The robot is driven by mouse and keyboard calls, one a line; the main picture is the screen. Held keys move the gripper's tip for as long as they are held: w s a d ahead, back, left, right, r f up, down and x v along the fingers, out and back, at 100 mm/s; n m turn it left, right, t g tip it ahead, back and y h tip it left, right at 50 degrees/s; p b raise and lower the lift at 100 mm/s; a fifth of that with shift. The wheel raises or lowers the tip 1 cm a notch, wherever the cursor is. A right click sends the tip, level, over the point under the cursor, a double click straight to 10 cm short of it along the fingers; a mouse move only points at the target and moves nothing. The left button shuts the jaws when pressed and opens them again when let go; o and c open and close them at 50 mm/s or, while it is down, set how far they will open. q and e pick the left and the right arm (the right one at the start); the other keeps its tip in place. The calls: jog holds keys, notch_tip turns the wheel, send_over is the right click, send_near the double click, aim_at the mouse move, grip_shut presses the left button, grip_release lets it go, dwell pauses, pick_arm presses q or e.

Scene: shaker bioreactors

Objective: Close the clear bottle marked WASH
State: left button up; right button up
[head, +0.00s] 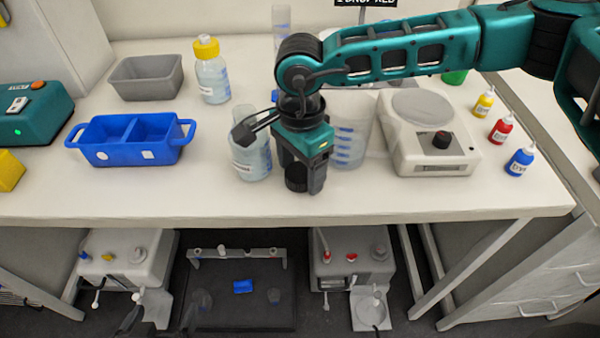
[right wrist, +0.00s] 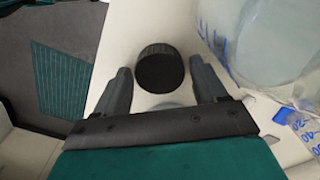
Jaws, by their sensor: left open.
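A clear bottle (head: 250,160) with pale liquid stands on the table just left of my right gripper in the head view. Its neck shows no cap, and its label cannot be read. A black ribbed cap (head: 296,178) lies on the table below my right gripper (head: 302,172). In the right wrist view the cap (right wrist: 160,70) sits between the two spread fingers of that gripper (right wrist: 165,85), with a gap on both sides. My left gripper (head: 158,318) is low at the bottom left, below table height, open and empty, partly cut off.
A yellow-capped bottle (head: 212,75), a grey tub (head: 147,80) and a blue two-part tray (head: 128,140) stand left. The front table strip is clear.

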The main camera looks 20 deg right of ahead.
aim_at(300, 171)
jog(key=c, duration=0.8)
jog(key=shift+r, duration=0.15)
notch_tip(300, 171, up, 20)
dwell(0.4)
